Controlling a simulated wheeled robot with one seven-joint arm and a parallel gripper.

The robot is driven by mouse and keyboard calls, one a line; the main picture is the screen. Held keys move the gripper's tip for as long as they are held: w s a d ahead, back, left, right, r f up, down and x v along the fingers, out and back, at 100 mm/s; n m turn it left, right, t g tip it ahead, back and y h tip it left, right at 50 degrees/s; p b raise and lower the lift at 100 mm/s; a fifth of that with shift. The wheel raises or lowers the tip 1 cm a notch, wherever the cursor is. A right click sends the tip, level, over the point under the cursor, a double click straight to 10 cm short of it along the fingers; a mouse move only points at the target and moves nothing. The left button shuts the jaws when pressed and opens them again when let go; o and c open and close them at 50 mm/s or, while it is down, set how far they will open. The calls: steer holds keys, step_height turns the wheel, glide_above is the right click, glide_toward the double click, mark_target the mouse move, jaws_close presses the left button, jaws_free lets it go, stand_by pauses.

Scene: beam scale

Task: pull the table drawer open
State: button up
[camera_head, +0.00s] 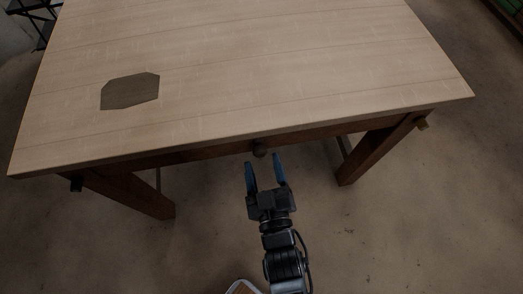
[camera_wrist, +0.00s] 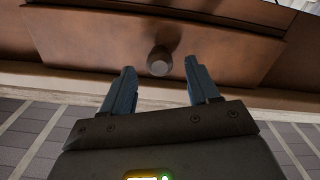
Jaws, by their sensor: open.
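The wooden table (camera_head: 270,70) has a pale top and a dark brown front. Its drawer (camera_wrist: 100,45) has a brown front panel that looks closed in the wrist view. A dark round knob (camera_head: 259,149) sticks out from the drawer's middle; it also shows in the wrist view (camera_wrist: 159,63). My gripper (camera_head: 265,162) is open, with its two blue fingers pointing at the drawer front. In the wrist view the gripper's fingertips (camera_wrist: 159,72) lie either side of the knob in the picture, just short of it. No contact with the knob shows.
A flat dark octagonal piece (camera_head: 130,91) lies on the left of the tabletop. The table legs stand to the left (camera_head: 135,195) and right (camera_head: 375,150) of my gripper. The floor around is clear.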

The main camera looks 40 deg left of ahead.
mark_target(261, 157)
steer(key=shift+x, duration=2)
jaws_close()
